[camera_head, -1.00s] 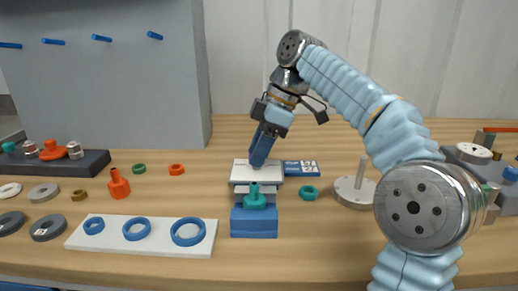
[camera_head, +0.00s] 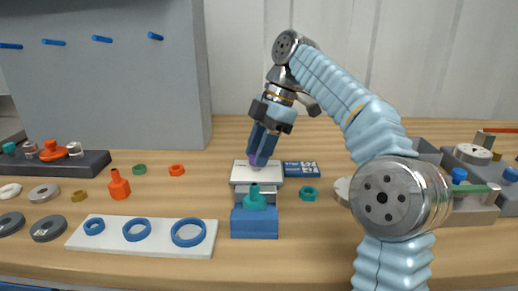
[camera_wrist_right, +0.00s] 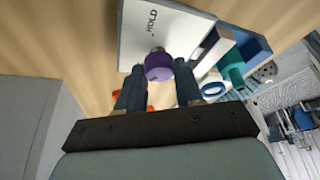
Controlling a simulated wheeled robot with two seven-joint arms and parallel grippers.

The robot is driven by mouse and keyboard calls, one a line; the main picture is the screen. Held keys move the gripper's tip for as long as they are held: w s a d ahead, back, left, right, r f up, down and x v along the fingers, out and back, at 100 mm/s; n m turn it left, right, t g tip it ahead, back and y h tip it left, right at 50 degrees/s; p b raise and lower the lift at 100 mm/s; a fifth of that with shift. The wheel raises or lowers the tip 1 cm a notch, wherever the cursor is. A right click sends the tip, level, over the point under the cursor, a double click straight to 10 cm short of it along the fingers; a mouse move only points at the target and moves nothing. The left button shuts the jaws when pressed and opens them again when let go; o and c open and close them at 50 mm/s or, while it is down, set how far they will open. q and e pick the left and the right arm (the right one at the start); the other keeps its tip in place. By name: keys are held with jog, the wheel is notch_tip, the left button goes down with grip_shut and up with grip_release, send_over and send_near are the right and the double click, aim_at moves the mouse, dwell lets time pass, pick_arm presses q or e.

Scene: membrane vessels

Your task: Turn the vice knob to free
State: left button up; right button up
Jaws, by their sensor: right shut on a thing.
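The vice (camera_head: 254,222) stands near the table's middle, with a blue base, a pale block and a teal part (camera_head: 255,199) in front. On its white top plate is a purple knob (camera_head: 258,161), which also shows in the wrist view (camera_wrist_right: 158,66). The white plate (camera_wrist_right: 150,30) bears a printed word that looks like HOLD. My right gripper (camera_head: 259,157) reaches down from above, tilted, with its fingers on either side of the knob and shut on it. The fingertips partly hide the knob in the head view. My left gripper is not in view.
A white board with blue rings (camera_head: 140,237) lies left of the vice. A blue label card (camera_head: 300,169) and a teal nut (camera_head: 309,193) lie to the right. A grey wall panel (camera_head: 110,80) stands behind left. Trays with parts (camera_head: 470,207) are at the right.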

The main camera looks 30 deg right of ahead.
jog(key=o, duration=1)
jog(key=shift+o, duration=0.2)
